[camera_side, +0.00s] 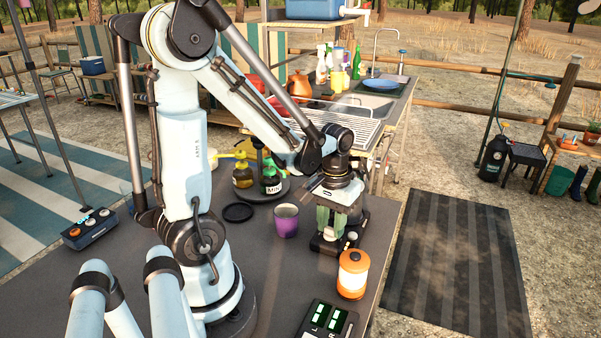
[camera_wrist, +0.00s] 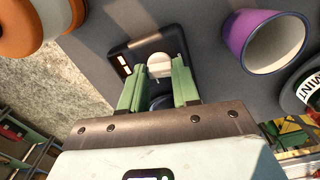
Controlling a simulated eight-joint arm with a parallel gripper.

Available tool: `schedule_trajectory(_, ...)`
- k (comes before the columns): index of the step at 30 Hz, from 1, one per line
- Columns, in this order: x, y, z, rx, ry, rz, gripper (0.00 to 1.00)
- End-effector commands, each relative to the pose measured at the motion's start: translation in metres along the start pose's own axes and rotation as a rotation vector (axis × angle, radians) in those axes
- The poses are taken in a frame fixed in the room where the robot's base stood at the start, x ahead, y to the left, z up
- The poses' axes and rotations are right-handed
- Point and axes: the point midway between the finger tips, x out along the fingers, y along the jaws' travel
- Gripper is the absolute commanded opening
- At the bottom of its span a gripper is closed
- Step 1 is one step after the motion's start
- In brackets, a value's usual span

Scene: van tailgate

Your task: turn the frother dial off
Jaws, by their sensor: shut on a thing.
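The frother is a small black unit (camera_side: 322,244) near the right edge of the dark table. In the wrist view its black base (camera_wrist: 125,50) has small lit marks on its left side. A pale round dial (camera_wrist: 160,66) sits on it. My gripper (camera_side: 334,230) points down over the unit. In the wrist view its green fingers (camera_wrist: 161,72) stand on either side of the dial and are shut on it. The fingers cover parts of the dial's sides, and I cannot read its setting.
A purple mug (camera_side: 286,222) stands left of the frother, and an orange lantern (camera_side: 353,270) stands in front. A panel with green displays (camera_side: 327,321) lies at the front edge. Syrup bottles (camera_side: 270,181) stand on a round tray behind. A black disc (camera_side: 238,212) lies left of the mug.

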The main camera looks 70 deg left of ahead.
Motion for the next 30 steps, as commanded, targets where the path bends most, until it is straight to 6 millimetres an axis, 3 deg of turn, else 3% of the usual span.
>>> schedule_trajectory(10, -0.0004, 0.0, 0.0001, -0.131, -0.002, 0.0, 0.0)
schedule_trajectory(26, -0.0004, 0.0, 0.0001, -0.151, -0.002, 0.0, 0.0)
schedule_trajectory(27, -0.0004, 0.0, 0.0001, -0.151, -0.002, 0.0, 0.37)
schedule_trajectory(30, -0.0003, 0.0, 0.0001, -0.151, -0.001, 0.0, 0.52)
